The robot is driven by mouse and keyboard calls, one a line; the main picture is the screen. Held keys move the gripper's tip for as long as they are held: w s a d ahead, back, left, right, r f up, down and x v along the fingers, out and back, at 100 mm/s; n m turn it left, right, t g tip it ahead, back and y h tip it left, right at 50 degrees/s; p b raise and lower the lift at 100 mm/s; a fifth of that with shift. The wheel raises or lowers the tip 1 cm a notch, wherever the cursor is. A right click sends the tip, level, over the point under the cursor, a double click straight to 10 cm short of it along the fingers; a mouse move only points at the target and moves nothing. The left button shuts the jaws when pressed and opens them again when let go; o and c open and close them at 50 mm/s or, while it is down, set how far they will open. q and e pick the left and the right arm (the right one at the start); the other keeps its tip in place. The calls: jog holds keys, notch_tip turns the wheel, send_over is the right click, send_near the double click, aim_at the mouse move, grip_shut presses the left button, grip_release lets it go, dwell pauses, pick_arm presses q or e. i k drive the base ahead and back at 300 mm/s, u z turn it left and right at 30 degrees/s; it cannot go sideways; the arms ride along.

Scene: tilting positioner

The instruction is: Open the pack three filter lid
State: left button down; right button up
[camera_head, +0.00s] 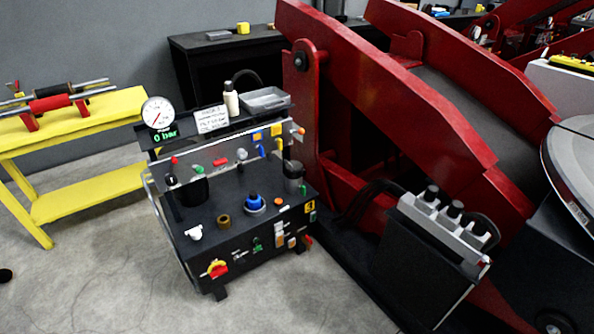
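The power pack (222,258) is a black box on feet, standing on the floor left of the red machine. A small yellow label (310,206) on its front right corner appears to read 3. Its top carries a blue round cap (254,202), a brass-coloured ring fitting (224,221), a white tee-shaped part (195,233) and a dark grey cylinder (292,178). I cannot tell for certain which of these is the filter lid; none looks visibly lifted off. Neither of my grippers is in view.
A gauge (158,113) above the pack shows 0 bar. A clear panel with small valves and a grey tray (264,101) sit at its back. A yellow bench (85,122) stands left, a red tilting frame (400,90) right. Floor in front is free.

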aim_at(295, 170)
jog(key=z, duration=0.55)
jog(key=i, duration=0.5)
jog(key=z, duration=0.4)
